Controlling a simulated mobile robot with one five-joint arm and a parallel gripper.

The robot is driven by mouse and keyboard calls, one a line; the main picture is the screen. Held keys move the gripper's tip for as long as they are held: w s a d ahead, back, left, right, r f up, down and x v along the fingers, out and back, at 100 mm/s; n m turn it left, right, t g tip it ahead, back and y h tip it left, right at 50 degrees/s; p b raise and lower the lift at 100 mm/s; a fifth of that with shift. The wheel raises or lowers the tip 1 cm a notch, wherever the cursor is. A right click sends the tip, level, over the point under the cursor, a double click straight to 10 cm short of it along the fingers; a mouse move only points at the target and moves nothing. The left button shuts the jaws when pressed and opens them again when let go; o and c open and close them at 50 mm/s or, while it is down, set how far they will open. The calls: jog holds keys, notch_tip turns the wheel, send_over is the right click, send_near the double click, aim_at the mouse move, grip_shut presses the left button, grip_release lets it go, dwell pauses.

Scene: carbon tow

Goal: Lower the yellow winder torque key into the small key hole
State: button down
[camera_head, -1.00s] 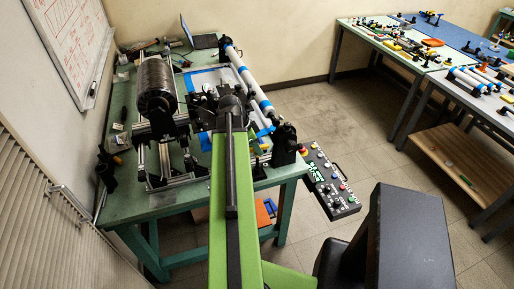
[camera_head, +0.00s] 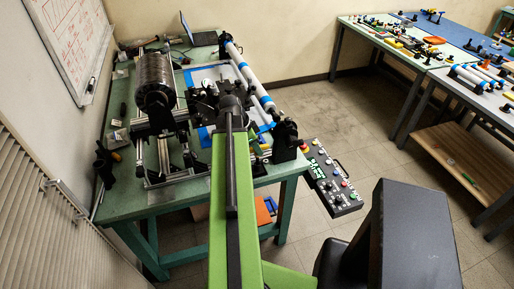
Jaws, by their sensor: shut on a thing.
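My gripper (camera_head: 226,92) is at the end of my green arm, over the right part of the green winder table. It is seen from behind and above, so the fingertips are mostly covered by my own wrist. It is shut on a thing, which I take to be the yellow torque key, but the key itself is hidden. The winder (camera_head: 156,88), with a dark ribbed drum, stands on the table to the left of my gripper. The small key hole cannot be made out, and the gap between key and hole cannot be judged.
A long white roller with blue bands (camera_head: 247,72) runs behind and right of my gripper. A black bracket (camera_head: 287,140) stands at the table's right edge, beside a control box (camera_head: 332,178). A laptop (camera_head: 199,36) sits at the back.

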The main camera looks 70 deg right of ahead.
jog(key=c, duration=1.2)
grip_release()
jog(key=shift+f, duration=0.1)
jog(key=shift+o, duration=0.2)
jog(key=p+v, duration=1.6)
jog(key=v, duration=0.1)
jog(key=shift+r, duration=0.2)
jog(key=shift+a, duration=0.1)
